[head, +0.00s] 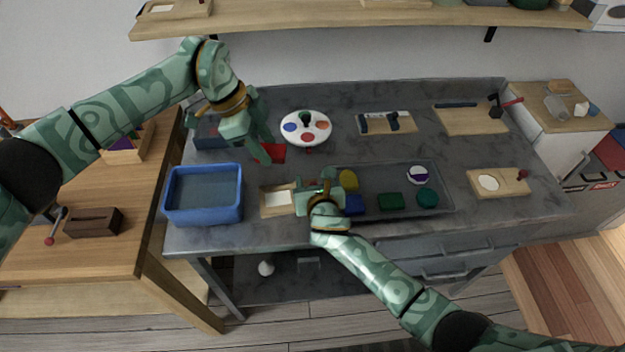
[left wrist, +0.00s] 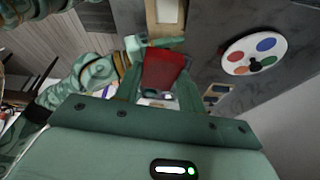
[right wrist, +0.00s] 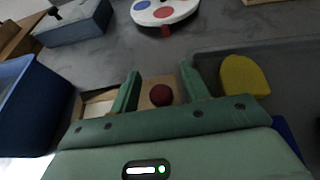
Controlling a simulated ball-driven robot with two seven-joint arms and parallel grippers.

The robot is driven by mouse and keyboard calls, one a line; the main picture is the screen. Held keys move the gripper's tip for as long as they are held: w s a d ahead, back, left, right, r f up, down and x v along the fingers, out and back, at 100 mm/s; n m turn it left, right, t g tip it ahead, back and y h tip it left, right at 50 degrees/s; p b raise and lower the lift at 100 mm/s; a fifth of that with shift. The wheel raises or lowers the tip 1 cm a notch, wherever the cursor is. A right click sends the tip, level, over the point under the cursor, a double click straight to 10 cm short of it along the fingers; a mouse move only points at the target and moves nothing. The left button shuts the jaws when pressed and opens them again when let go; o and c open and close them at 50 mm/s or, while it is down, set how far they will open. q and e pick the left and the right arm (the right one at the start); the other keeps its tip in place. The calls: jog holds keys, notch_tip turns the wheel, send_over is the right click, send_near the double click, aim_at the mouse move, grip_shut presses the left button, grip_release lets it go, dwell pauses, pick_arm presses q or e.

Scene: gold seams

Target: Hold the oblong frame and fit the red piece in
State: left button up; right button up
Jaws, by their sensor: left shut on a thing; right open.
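The oblong frame (head: 265,201) is a light wooden board with a white recess, lying at the front of the grey bench. Its dark red knob (right wrist: 161,95) shows in the right wrist view. My right gripper (head: 306,197) is open at the frame's right end; in the right wrist view its fingers (right wrist: 160,88) stand either side of the knob, with no clear contact. My left gripper (head: 265,148) is shut on the red piece (head: 277,153), held beyond the frame in the head view. The red piece (left wrist: 163,70) fills the gap between its fingers in the left wrist view.
A blue bin (head: 204,222) stands left of the frame. A grey tray (head: 405,207) with several coloured pieces lies to the right. A white disc (head: 306,117) with coloured spots stands behind. Another board with a knob (head: 518,188) lies far right.

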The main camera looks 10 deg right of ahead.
jog(key=shift+w+f, duration=0.1)
jog(key=shift+w, duration=0.05)
grip_shut()
jog(key=shift+c, duration=1.5)
grip_release()
jog(key=c, duration=0.5)
jog(key=shift+c, duration=0.2)
